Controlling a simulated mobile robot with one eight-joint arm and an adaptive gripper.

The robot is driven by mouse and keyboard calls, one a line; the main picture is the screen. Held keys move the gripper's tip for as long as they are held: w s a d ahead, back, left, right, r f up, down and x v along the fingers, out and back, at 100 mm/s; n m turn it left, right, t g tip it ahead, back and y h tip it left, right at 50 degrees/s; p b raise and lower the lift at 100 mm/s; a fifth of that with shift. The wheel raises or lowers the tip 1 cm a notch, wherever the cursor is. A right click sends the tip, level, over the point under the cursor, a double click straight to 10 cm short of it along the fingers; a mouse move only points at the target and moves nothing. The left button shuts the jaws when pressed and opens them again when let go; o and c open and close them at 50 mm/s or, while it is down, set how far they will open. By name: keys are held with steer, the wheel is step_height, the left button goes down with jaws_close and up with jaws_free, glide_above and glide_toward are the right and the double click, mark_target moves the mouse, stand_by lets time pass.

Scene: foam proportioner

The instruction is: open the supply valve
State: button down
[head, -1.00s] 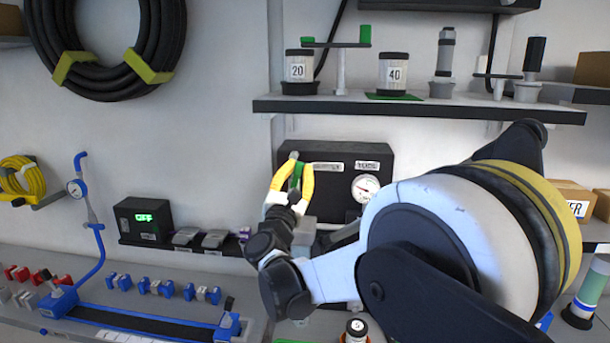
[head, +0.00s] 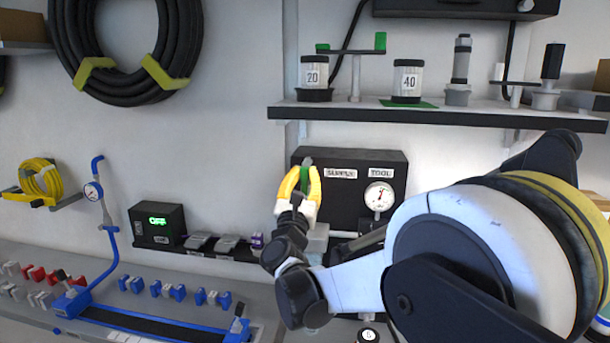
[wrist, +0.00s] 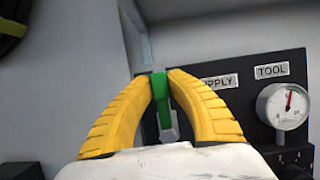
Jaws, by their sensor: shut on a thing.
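The supply valve's green handle (head: 304,179) is at the left end of a black panel box (head: 347,207) on the wall. My gripper (head: 303,170) has its yellow fingers closed around the handle, one on each side. In the wrist view the green handle (wrist: 160,90) stands nearly upright between the fingertips (wrist: 161,75), with a grey stem below it. The label reading SUPPLY (wrist: 219,82) is partly hidden by the right finger. The valve body behind the fingers is mostly hidden.
A round gauge (head: 379,197) sits under the TOOL label (head: 381,173). A shelf (head: 430,112) with canisters juts out above the box. A black unit (head: 157,225) with a green display stands at left. My arm hides much of the lower right.

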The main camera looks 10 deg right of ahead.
steer(key=c, duration=1.3)
jaws_free()
steer(key=shift+a, duration=0.1)
steer(key=v, duration=1.2)
